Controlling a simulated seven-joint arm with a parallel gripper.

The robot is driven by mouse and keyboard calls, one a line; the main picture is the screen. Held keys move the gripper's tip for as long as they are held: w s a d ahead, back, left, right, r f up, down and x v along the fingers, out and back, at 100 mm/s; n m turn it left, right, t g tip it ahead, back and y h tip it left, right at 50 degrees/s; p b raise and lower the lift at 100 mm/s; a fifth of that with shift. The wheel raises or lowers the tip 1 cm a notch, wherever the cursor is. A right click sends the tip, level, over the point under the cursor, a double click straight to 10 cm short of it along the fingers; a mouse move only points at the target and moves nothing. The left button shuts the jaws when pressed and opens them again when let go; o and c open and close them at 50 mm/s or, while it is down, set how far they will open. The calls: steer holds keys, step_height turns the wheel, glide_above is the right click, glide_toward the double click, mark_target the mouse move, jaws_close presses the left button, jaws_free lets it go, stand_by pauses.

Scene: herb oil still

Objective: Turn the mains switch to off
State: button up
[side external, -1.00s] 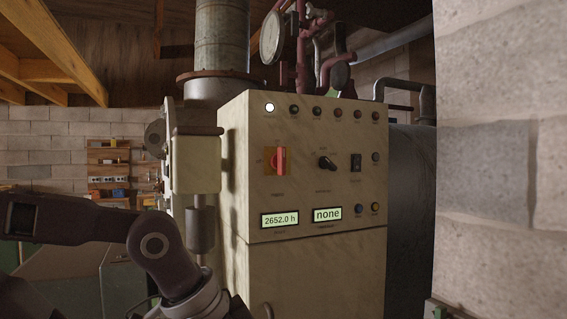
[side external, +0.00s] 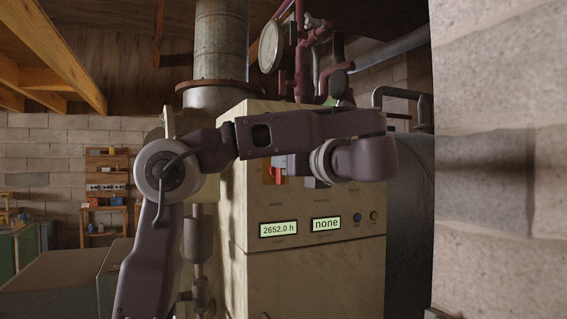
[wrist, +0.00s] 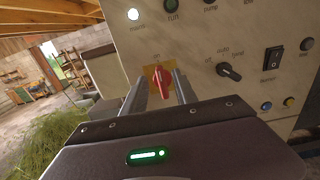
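The mains switch is a red handle (wrist: 160,84) on a yellow plate (wrist: 149,74). In the wrist view it stands nearly upright under the "on" mark. My gripper (wrist: 162,76) is open, with one finger on each side of the red handle and a visible gap to each. I cannot tell how far the fingertips are from the panel. In the side external view the red handle (side external: 275,174) shows only partly, below my arm and beside the gripper; my arm hides much of the upper panel. A white lamp (wrist: 133,14) marked mains is lit.
On the panel right of the switch are a black rotary knob (wrist: 229,72), a black rocker switch (wrist: 273,59) and small buttons. Two displays below read 2652.0 h (side external: 278,229) and none (side external: 326,224). A block wall (side external: 500,160) stands to the right.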

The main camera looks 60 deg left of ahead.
mark_target(279, 170)
steer(key=a, duration=0.3)
steer(key=shift+a, duration=0.25)
steer(key=shift+c, duration=0.4)
jaws_close()
